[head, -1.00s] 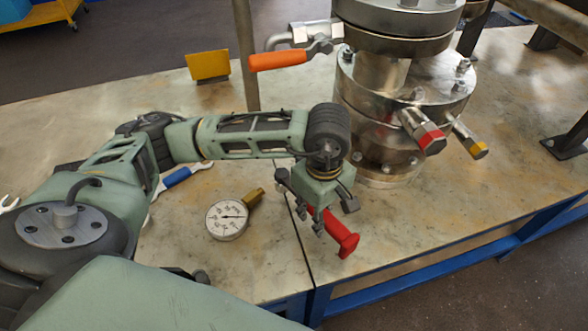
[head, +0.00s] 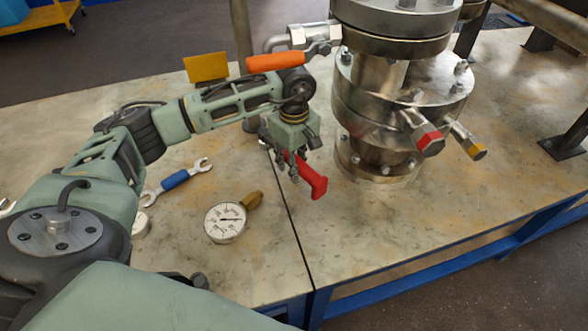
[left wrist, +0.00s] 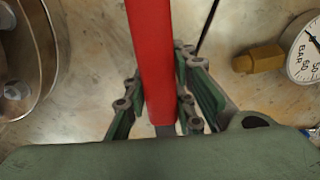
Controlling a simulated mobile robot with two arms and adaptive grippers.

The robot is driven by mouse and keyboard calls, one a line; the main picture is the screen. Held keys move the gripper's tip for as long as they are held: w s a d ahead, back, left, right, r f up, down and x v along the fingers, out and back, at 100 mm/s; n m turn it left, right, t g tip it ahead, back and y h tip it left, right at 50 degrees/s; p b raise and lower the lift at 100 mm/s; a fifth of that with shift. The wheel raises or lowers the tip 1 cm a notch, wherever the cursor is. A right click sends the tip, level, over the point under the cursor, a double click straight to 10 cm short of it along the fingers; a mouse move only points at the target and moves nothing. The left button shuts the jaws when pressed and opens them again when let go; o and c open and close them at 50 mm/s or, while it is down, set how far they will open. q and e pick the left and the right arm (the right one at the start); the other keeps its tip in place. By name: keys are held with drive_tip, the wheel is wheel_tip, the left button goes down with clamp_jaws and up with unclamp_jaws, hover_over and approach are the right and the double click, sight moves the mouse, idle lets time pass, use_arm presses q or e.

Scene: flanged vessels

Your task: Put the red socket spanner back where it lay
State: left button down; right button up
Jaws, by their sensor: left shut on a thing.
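The red socket spanner (head: 312,179) is held in my left gripper (head: 294,165), over the bench between the gauge and the flanged vessel. In the left wrist view the spanner (left wrist: 151,60) runs upward between the two fingers of the gripper (left wrist: 160,105), which are shut on it. In the head view its red handle sticks out toward the front right. Its other end is hidden by the gripper. I cannot tell whether it touches the bench. My right gripper is not in view.
The steel flanged vessel (head: 380,120) stands close to the right of my gripper. An orange-handled valve lever (head: 275,62) juts out just above my left wrist. A pressure gauge (head: 226,222) and a blue-handled wrench (head: 178,181) lie to the left. The bench front (head: 350,240) is clear.

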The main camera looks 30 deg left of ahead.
use_arm(q)
drive_tip(key=shift+f, duration=1.25)
drive_tip(key=c, duration=1.5)
unclamp_jaws()
drive_tip(key=shift+s, duration=0.1)
drive_tip(key=shift+o, duration=0.2)
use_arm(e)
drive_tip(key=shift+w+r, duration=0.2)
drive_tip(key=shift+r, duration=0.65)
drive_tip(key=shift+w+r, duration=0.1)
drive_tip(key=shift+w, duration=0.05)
use_arm(q)
drive_tip(key=shift+r, duration=0.4)
wheel_tip(320, 180, up, 7)
drive_tip(key=shift+f+p, duration=0.1)
drive_tip(key=shift+p, duration=0.25)
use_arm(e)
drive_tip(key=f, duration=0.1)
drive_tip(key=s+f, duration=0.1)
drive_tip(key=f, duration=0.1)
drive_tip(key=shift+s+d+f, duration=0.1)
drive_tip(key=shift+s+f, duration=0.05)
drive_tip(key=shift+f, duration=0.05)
